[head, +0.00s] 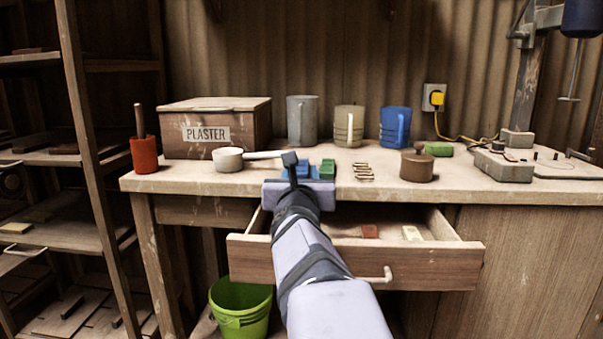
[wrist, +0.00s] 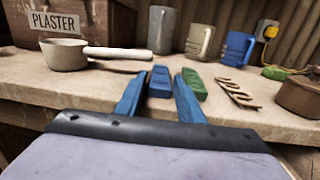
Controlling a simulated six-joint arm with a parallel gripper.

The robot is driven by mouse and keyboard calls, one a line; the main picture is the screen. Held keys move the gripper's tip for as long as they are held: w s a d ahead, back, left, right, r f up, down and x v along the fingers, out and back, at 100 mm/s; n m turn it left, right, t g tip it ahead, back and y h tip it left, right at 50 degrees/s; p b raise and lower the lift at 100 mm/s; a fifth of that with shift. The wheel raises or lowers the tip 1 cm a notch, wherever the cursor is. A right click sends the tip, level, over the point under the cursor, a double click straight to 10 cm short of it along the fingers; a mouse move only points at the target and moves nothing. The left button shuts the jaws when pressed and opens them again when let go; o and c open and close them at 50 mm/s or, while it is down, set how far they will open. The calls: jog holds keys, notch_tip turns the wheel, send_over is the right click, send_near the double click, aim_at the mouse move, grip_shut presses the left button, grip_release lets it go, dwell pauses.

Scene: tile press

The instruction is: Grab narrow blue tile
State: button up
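A narrow blue tile (wrist: 160,81) lies on the worktop in the wrist view, with its ridged top facing up. It also shows in the head view (head: 303,168), partly hidden by my gripper. A green tile (wrist: 194,84) lies just right of it, and also shows in the head view (head: 327,169). My gripper (wrist: 159,84) has blue fingers, spread apart and empty. In the wrist view the blue tile appears between the fingertips, with a gap on each side. I cannot tell the finger height exactly.
A white ladle-like pot (head: 228,159) has its handle reaching toward my gripper from the left. Small wooden pieces (head: 363,172) and a brown lidded pot (head: 416,167) stand to the right. Several mugs are behind. An open drawer (head: 450,257) juts out below the worktop.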

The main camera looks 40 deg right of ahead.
aim_at(302, 166)
jog(key=shift+x, duration=2.5)
grip_shut()
jog(key=shift+d+r, duration=0.1)
